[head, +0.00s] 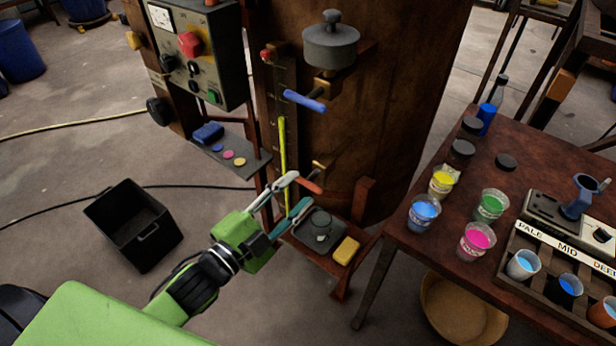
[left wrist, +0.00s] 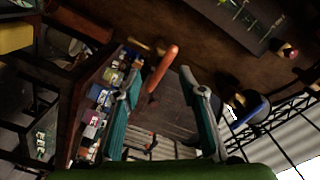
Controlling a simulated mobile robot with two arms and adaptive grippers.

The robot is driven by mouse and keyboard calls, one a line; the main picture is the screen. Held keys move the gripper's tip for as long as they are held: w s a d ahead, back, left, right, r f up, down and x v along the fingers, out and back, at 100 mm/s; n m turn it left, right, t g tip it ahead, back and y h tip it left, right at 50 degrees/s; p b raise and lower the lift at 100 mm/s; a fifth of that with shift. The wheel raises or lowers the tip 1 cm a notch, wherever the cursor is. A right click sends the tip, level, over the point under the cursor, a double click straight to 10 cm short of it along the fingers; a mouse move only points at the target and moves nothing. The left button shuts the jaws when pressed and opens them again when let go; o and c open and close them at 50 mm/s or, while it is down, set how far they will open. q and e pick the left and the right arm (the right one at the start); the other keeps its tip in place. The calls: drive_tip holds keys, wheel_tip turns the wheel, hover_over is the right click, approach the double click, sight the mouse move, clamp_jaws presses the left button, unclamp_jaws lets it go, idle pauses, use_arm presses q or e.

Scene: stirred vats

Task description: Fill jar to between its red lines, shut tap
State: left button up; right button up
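The vat (head: 400,70) is a large brown drum. Low on it is a tap with a red-orange lever (head: 309,184) and brass spout; a tap with a blue lever (head: 305,101) sits higher. My right gripper is not in view.
A yellow sponge (head: 346,250) lies beside the jar. A yellow gauge strip (head: 283,150) runs up the vat. A control box (head: 200,55) is at upper left. The table (head: 415,240) at right holds paint cups. A black crate (head: 131,224) stands on the floor.

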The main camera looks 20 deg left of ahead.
sight(308, 179)
use_arm(q)
drive_tip(key=shift+x, duration=2.4)
drive_tip(key=shift+c, duration=0.5)
